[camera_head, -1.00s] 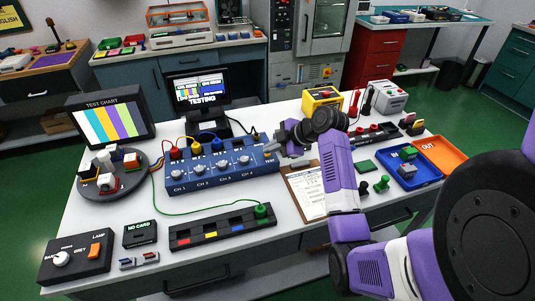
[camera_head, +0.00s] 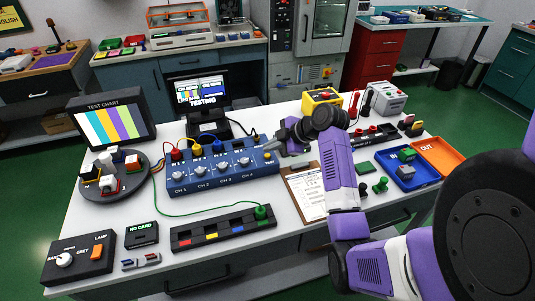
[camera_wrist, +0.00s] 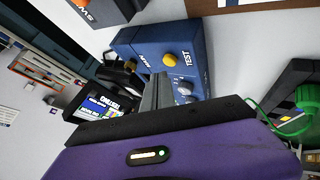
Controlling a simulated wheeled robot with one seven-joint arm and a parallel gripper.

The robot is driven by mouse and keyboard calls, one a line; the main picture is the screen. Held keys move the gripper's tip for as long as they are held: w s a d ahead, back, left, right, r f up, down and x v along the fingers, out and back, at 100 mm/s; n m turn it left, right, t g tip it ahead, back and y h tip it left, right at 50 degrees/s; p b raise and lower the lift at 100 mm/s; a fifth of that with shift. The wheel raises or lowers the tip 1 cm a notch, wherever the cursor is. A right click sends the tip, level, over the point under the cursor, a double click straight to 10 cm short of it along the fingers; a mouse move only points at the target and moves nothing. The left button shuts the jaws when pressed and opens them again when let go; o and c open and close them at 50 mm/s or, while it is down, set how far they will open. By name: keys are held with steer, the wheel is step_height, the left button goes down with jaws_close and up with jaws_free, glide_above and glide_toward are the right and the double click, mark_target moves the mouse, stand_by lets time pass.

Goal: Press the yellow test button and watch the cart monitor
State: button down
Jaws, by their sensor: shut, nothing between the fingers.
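The blue channel box (camera_head: 222,172), with several knobs and plugged cables, sits mid-table in the head view. The yellow test button (camera_wrist: 170,60), beside the word TEST, is on its panel; it also shows at the box's right end in the head view (camera_head: 268,156). My gripper (camera_wrist: 158,80) is shut and empty, its tips close to the button. The button's face is uncovered in the wrist view; I cannot tell whether the tips touch the box. The cart monitor (camera_head: 202,92) behind the box reads TESTING, with lit panels above; it also shows in the wrist view (camera_wrist: 104,104).
A clipboard (camera_head: 305,192) lies right of the box, below my arm. A yellow box (camera_head: 321,101) stands behind my gripper. A black strip (camera_head: 222,229) with a green plug lies in front. Blue (camera_head: 408,181) and orange (camera_head: 440,155) trays are at right.

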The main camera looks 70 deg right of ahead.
mark_target(270, 156)
step_height(270, 156, up, 5)
steer(key=p, duration=0.3)
steer(key=shift+p, duration=0.35)
stand_by(0.9)
